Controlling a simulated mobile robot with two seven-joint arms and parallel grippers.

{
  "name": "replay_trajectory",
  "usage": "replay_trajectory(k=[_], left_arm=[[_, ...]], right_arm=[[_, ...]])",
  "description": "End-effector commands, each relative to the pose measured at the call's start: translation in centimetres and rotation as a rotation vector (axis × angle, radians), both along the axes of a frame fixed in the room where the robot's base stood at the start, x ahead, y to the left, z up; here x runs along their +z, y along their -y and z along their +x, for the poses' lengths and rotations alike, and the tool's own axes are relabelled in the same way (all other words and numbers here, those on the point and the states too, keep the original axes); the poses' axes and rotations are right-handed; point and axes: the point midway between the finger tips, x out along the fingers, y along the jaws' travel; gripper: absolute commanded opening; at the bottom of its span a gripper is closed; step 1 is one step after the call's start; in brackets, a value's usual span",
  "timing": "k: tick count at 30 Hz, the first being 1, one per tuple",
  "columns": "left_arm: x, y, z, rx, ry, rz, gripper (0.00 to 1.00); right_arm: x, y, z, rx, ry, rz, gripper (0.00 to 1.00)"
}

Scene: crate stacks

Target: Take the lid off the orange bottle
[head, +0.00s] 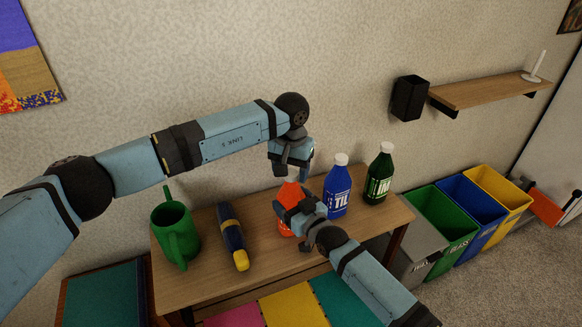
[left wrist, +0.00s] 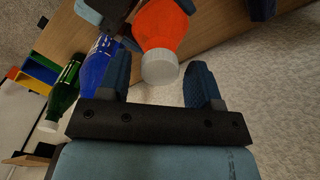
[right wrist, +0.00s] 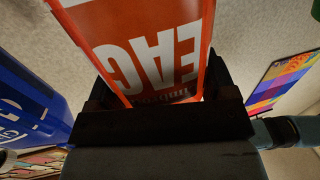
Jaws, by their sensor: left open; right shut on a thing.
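The orange bottle (head: 288,195) stands on the wooden table, partly hidden by my grippers in the head view. My right gripper (head: 294,214) is shut on its body. The right wrist view shows the labelled orange body (right wrist: 150,50) between the fingers. My left gripper (head: 289,172) is just above the bottle, pointing down and open. In the left wrist view, the white lid (left wrist: 160,68) is on the bottle's top and lies between the two spread fingers, with a visible gap on each side. The lid is hidden in the head view.
A blue bottle (head: 337,192) and a dark green bottle (head: 378,180) stand to the right on the table (head: 200,288). A green watering can (head: 175,235) and a dark blue and yellow flashlight-like object (head: 233,237) are to the left. Coloured bins (head: 455,222) stand beyond the table's right end.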

Motion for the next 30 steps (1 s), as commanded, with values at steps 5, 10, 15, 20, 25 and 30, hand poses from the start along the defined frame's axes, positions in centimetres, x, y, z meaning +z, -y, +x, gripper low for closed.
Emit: replay_trajectory(k=[5, 10, 15, 20, 25, 30], left_arm=[[0.02, 0.01, 0.00, 0.000, 0.000, 0.000, 0.26], [0.03, 0.00, 0.00, 0.000, 0.000, 0.000, 0.08], [0.05, 0.00, 0.01, 0.023, 0.000, 0.000, 0.07], [0.11, -0.01, 0.02, 0.243, 0.000, -0.001, 0.07], [0.08, -0.02, 0.00, 0.626, 0.000, -0.001, 0.07], [0.13, -0.03, -0.02, 1.013, -0.001, -0.002, 0.07]], right_arm=[[-0.01, 0.00, 0.00, 0.000, 0.000, 0.000, 0.34], [-0.01, 0.00, 0.00, 0.000, 0.000, 0.000, 0.34], [-0.01, 0.00, 0.00, 0.000, 0.000, 0.000, 0.34], [-0.01, 0.00, 0.00, 0.000, 0.000, 0.000, 0.34], [-0.02, 0.00, 0.00, 0.000, 0.000, 0.000, 0.34], [-0.02, 0.00, 0.00, 0.000, 0.000, 0.000, 0.34]])
